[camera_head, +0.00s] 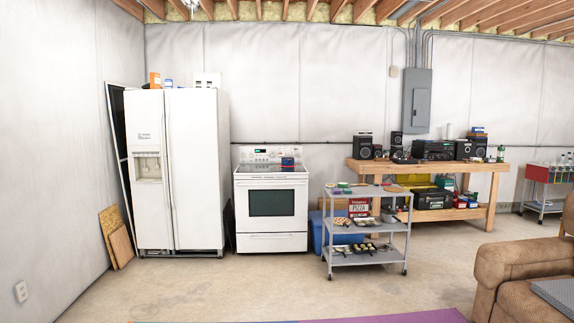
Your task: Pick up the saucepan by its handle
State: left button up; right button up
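I cannot pick out the saucepan with certainty. A grey wheeled cart (328,217) stands in the middle right of the view, and its shelves hold several small items. A small greyish, rounded item (389,214) is on its middle shelf, too small to tell whether it is a pan. A small blue and red item (287,163) is on the white stove (271,225), left of the cart. No handle can be made out. Neither of my grippers shows in this view.
A white refrigerator (195,190) stands left of the stove. A wooden workbench (490,187) with audio gear is behind the cart. A brown armchair (515,265) fills the lower right. A purple mat (400,317) edges in at the bottom. The concrete floor before the stove is clear.

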aim_at(286, 161)
jog(key=i+u, duration=0.3)
jog(key=i, duration=5.4)
jog(key=j, duration=0.1)
